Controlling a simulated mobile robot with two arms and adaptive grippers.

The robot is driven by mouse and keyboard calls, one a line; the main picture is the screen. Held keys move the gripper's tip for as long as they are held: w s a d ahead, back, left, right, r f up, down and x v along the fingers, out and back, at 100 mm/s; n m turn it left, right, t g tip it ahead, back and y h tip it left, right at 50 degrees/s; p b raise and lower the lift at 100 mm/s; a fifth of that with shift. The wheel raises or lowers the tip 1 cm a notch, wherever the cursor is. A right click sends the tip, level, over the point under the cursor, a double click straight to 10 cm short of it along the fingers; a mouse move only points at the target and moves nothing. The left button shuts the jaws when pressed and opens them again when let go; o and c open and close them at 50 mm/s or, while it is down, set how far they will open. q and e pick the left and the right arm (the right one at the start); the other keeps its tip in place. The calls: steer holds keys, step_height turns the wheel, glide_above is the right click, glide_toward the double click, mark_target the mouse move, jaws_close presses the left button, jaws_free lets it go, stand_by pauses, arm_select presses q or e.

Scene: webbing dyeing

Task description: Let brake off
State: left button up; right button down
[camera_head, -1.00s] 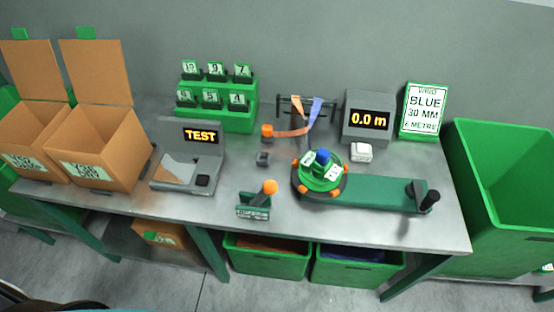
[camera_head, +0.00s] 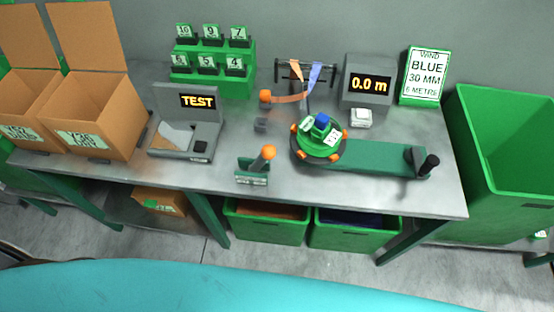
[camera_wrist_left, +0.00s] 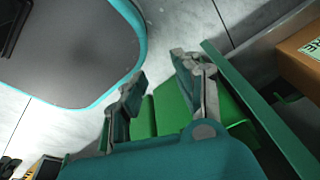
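A lever with an orange ball knob (camera_head: 268,152) stands on a small green, labelled base (camera_head: 252,172) at the front edge of the bench; it leans right, and its label is too small to read. Behind it, the green winding wheel (camera_head: 319,138) with orange knobs and a blue hub sits on a green arm (camera_head: 375,157) with a black-handled crank (camera_head: 428,165). My left gripper (camera_wrist_left: 160,80) shows only in the left wrist view, its fingers apart with nothing between them, low beside the bench. My right gripper is in neither view.
The grey bench (camera_head: 215,180) carries a TEST scale (camera_head: 185,125), a numbered green rack (camera_head: 212,75), a 0.0 m display (camera_head: 368,85), and a BLUE 30 MM sign (camera_head: 423,77). Cardboard boxes (camera_head: 95,120) stand left; a large green bin (camera_head: 505,150) stands right. Green bins (camera_head: 355,233) sit underneath.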

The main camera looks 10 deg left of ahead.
arm_select(q)
steer(key=w+d+r+m+t, duration=0.1)
steer(key=w+r+m, duration=0.1)
steer(key=w, duration=0.2)
steer(key=w+d+r+m+t+b, duration=0.1)
steer(key=w+r+m, duration=0.1)
steer(key=w, duration=0.2)
steer(key=w+d+r+m+t+h+b, duration=0.1)
steer(key=w+r+m+t, duration=0.1)
steer(key=w, duration=0.3)
steer(key=shift+d+r, duration=0.4)
jaws_close()
steer(key=w+d+r+m+t+h+b, duration=0.25)
steer(key=w+d+r+m, duration=0.25)
steer(key=r, duration=0.5)
steer(key=w+d+r+m+t+h+b, duration=0.1)
steer(key=w+d+r+m+t, duration=0.3)
steer(key=r, duration=0.6)
steer(key=d+r+m+t+h, duration=0.1)
steer(key=d+r+m, duration=0.1)
steer(key=r, duration=0.6)
steer(key=w+d+r+m+h+b, duration=0.1)
steer(key=r+m+h, duration=0.1)
steer(key=r+m, duration=0.2)
step_height(320, 180, up, 4)
steer(key=shift+d+f+t, duration=0.1)
steer(key=shift+d+t, duration=0.25)
steer(key=shift+d, duration=0.05)
